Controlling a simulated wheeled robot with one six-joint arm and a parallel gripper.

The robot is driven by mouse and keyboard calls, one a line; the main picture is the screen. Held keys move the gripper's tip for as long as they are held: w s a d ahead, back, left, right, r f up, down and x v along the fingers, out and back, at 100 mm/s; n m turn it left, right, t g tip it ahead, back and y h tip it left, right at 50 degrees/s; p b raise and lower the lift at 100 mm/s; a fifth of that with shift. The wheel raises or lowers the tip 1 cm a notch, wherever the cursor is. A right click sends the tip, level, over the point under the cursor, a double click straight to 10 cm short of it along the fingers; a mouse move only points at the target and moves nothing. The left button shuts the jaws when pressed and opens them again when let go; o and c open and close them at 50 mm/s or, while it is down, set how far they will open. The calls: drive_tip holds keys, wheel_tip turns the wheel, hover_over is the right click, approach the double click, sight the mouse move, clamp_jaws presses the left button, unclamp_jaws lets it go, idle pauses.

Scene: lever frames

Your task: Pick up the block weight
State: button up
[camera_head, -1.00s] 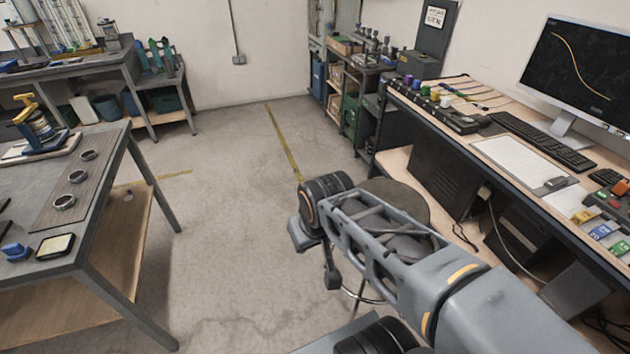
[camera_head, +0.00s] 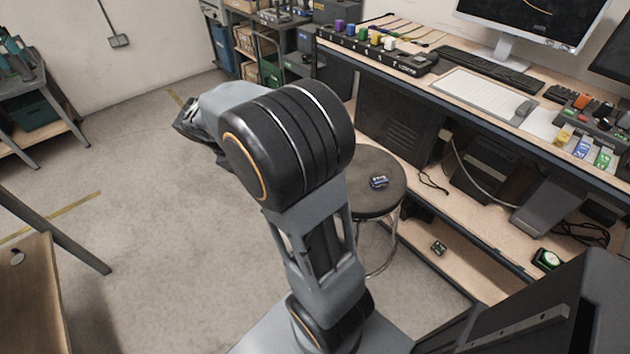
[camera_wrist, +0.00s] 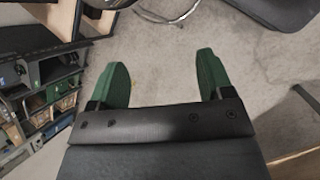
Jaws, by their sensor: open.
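My gripper (camera_wrist: 161,82) shows in the wrist view with its two green fingers wide apart. Nothing is between them but bare floor. In the head view my arm rises in the middle and bends left over the floor, and its end is mostly hidden behind the arm's thick black joint. I cannot make out a block weight for certain. A small dark blue and silver object (camera_head: 379,182) lies on the round stool seat (camera_head: 362,200), too small to identify. My gripper is apart from it.
The workbench at right carries a keyboard (camera_head: 487,74), a monitor (camera_head: 535,22) and several coloured blocks. Open floor (camera_head: 150,250) lies at left.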

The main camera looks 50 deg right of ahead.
drive_tip(key=w+d+f+n+g+h+b, duration=0.45)
drive_tip(key=w+d+f+b, duration=0.2)
drive_tip(key=d+f, duration=0.6)
drive_tip(key=shift+n+h, duration=0.25)
drive_tip(key=shift+h, duration=0.2)
drive_tip(key=shift+w+f+b+x, duration=0.15)
drive_tip(key=shift+f+b+x, duration=0.2)
drive_tip(key=shift+x, duration=1.85)
drive_tip(key=shift+w+f+b+x, duration=0.2)
drive_tip(key=shift+f+b+x, duration=0.15)
drive_tip(key=shift+x, duration=1.9)
drive_tip(key=shift+w+f+b+x, duration=0.15)
drive_tip(key=shift+f+b+x, duration=0.2)
drive_tip(key=shift+x, duration=1.85)
drive_tip(key=shift+a+r, duration=0.1)
drive_tip(key=shift+a, duration=0.15)
drive_tip(key=c, duration=1.2)
